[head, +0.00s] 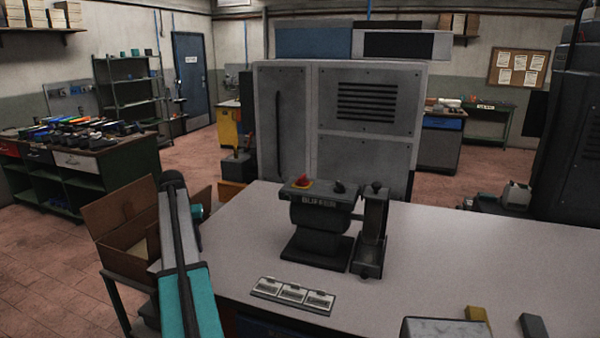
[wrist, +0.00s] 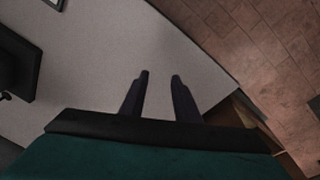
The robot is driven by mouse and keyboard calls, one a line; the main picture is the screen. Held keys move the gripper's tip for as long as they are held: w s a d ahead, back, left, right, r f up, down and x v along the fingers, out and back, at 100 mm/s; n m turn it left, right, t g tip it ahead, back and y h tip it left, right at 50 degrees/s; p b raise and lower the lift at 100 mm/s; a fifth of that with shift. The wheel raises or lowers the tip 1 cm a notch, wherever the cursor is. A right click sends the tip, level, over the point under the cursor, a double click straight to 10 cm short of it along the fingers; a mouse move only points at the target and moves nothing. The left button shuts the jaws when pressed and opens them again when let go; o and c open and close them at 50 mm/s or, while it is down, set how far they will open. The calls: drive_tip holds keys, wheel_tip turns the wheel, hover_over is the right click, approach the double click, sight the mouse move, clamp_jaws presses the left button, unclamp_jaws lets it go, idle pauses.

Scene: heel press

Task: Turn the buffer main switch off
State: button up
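The buffer (head: 320,215) is a dark machine standing on the grey bench (head: 450,250) in the head view. A red button on a yellow base (head: 302,182) sits on its top left. A small dark knob (head: 339,187) sits to the right of that button; its switch position is too small to tell. In the wrist view, my gripper (wrist: 160,76) has its two fingers apart with nothing between them, over the bench near its edge. A dark shape (wrist: 18,65) at the left of that view may be part of the buffer. My gripper is left of the buffer.
A dark upright unit (head: 371,230) stands close to the buffer's right. Several label plates (head: 292,294) lie in front. An open cardboard box (head: 125,220) is left of the bench. A large grey cabinet (head: 370,125) stands behind.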

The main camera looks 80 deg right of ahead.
drive_tip(key=s+d+r+m+h+p, duration=0.1)
drive_tip(key=s+d+r+m, duration=0.1)
drive_tip(key=s+d+r, duration=0.5)
drive_tip(key=s+d+r+m+h, duration=0.1)
drive_tip(key=s+d+r, duration=0.2)
drive_tip(key=s+r, duration=0.7)
drive_tip(key=m+h+p, duration=0.1)
drive_tip(key=m, duration=0.2)
approach(302, 176)
drive_tip(key=v, duration=0.6)
drive_tip(key=shift+w+f, duration=0.2)
drive_tip(key=shift+d+f, duration=0.1)
drive_tip(key=shift+f, duration=0.05)
drive_tip(key=shift+p+x, duration=2.8)
drive_tip(key=shift+x, duration=4)
drive_tip(key=shift+s+d, duration=0.15)
